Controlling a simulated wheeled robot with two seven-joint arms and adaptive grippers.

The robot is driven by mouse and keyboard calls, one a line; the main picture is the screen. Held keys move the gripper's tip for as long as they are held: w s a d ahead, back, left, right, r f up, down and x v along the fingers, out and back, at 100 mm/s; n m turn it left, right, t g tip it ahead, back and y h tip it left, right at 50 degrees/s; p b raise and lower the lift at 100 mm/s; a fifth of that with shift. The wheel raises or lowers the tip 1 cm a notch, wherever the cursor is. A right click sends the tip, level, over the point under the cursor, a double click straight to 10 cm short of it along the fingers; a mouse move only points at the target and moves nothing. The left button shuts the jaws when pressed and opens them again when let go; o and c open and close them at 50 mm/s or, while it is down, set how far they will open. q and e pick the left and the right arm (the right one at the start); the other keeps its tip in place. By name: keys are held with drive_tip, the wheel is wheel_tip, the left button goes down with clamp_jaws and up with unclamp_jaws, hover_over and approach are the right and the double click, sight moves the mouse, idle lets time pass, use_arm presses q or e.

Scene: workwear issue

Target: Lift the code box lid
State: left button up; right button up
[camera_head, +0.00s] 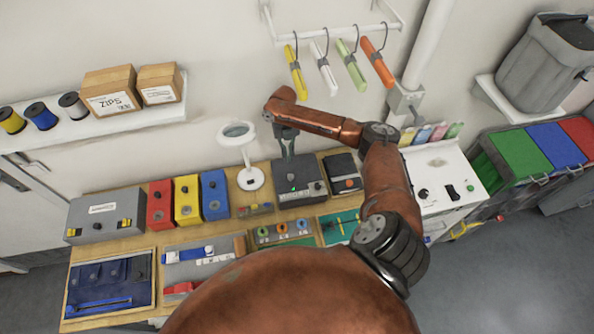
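A dark grey box (299,183) with a small green light and a row of small controls on its front stands at the back of the wooden bench. It may be the code box, but I cannot read a label on it. Its lid looks closed. My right gripper (288,155) points down at the back part of this box's top. Its fingers look close together, and I cannot tell whether they touch the box or hold anything. My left gripper is not in view.
On the bench (140,247), red (160,204), yellow (187,200) and blue boxes (214,195) stand left of a white round-topped stand (249,178). A black case (342,173) sits close on the right. A white panel (446,178) lies further right. Coloured items hang above.

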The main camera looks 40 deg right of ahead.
drive_tip(key=shift+w+d+r+p, duration=0.15)
drive_tip(key=shift+r+p, duration=0.15)
drive_tip(key=shift+r, duration=0.2)
drive_tip(key=shift+w+r+p, duration=0.15)
drive_tip(key=shift+r+p, duration=0.15)
drive_tip(key=shift+r, duration=0.15)
drive_tip(key=shift+r, duration=0.1)
